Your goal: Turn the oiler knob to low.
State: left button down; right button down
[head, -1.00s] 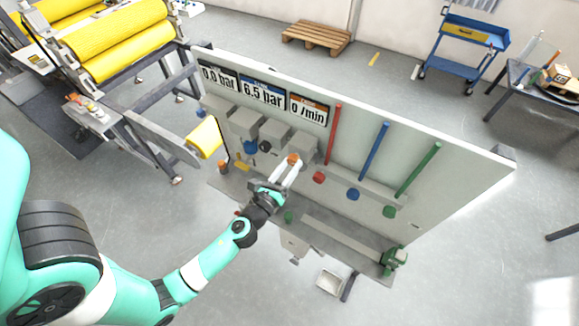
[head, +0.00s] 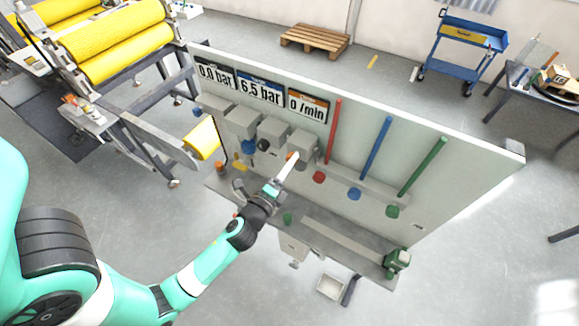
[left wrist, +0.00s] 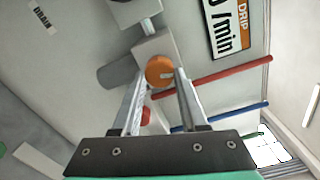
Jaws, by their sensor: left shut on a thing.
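The oiler knob (left wrist: 160,71) is orange and round with a pale mark on its face. It sits on a grey block under the "0 /min" drip display (head: 307,106), which also shows in the left wrist view (left wrist: 229,25). My left gripper (head: 289,160) reaches the knob from the front. In the left wrist view its two fingers (left wrist: 159,74) stand on either side of the knob and are shut on it. In the head view the fingers hide most of the knob. My right gripper is not in view.
Beside the oiler block are other grey blocks (head: 243,122) with a blue knob (head: 249,147) and a black knob (head: 263,145). Red (head: 319,177), blue (head: 354,194) and green (head: 392,211) fittings stand to the right. A grey shelf runs below the panel.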

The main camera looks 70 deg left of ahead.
pick_arm(q)
jog(key=shift+r+n+b, duration=0.1)
jog(key=shift+n+b, duration=0.35)
jog(key=shift+n, duration=1.15)
jog(key=shift+c, duration=2.2)
grip_release()
jog(key=b+v, duration=0.4)
jog(key=v, duration=0.7)
jog(key=shift+s+d+b, duration=0.2)
jog(key=shift+s+b, duration=0.1)
jog(key=shift+b, duration=0.05)
